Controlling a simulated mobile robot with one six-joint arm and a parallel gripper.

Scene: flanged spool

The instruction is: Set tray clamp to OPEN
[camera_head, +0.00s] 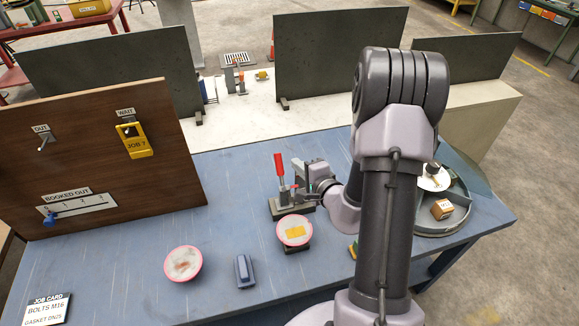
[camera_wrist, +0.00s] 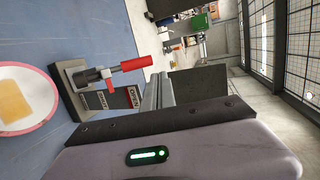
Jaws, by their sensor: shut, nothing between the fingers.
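The tray clamp (camera_head: 284,208) is a small toggle clamp on a dark base, mid-bench. Its red handle (camera_head: 279,168) stands about upright in the head view. In the wrist view the red handle (camera_wrist: 133,64) points right from the clamp's metal body (camera_wrist: 88,77), and a label that seems to read OPEN shows on a plate (camera_wrist: 131,96) beside it. My gripper (camera_head: 300,191) is shut and empty, close to the right of the clamp. In the wrist view its fingers (camera_wrist: 158,90) sit just beside the handle; I cannot tell whether they touch it.
A pink-rimmed disc with a yellow square (camera_head: 294,231) lies just in front of the clamp. Another pink-rimmed disc (camera_head: 183,263) and a blue-grey block (camera_head: 244,271) lie nearer. A wooden board (camera_head: 95,165) stands left; a round divided tray (camera_head: 459,222) sits right.

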